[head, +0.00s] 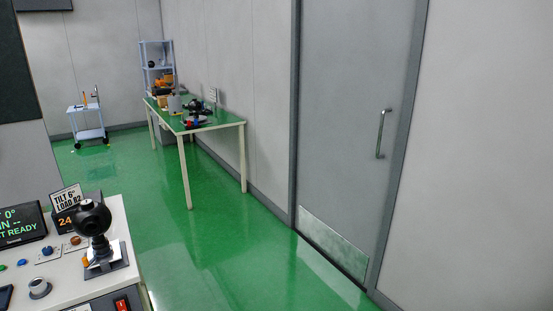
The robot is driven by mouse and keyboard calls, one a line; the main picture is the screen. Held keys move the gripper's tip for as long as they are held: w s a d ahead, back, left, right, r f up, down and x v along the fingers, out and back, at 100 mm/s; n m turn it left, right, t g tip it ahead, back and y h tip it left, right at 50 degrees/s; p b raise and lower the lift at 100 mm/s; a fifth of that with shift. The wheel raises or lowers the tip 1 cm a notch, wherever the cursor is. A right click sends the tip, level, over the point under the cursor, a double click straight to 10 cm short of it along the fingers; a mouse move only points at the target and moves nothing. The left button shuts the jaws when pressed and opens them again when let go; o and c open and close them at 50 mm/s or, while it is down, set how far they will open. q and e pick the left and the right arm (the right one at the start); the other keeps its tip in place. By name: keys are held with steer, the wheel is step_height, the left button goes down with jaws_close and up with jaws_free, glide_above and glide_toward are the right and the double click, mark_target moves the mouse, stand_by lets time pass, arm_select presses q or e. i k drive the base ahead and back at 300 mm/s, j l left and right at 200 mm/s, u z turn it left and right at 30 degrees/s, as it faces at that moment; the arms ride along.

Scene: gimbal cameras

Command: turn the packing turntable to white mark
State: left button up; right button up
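I cannot pick out the packing turntable or a white mark for certain. A low, roundish item (205,123) with red and blue parts lies on the far green-topped table (228,121) beneath a dark object (197,106); it is too small to tell whether it is a turntable. Neither of my grippers is in view.
A near white console (65,293) at lower left bears a black ball-shaped camera unit (93,218), displays (18,226) and knobs. A closed grey door (345,120) is at right. A cart (87,120) and shelf (157,60) stand behind. Green floor (215,240) between is clear.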

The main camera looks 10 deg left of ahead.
mark_target(195, 105)
steer(key=i+u, duration=0.3)
steer(key=i, duration=1.85)
steer(key=i+l+u, duration=0.1)
steer(key=i+u, duration=0.15)
steer(key=i, duration=0.35)
steer(key=i+l+u, duration=0.3)
steer(key=i, duration=0.3)
steer(key=i+l+u, duration=0.25)
steer(key=i, duration=0.35)
steer(key=i+l+u, duration=0.25)
steer(key=i+l, duration=0.15)
steer(key=i, duration=0.1)
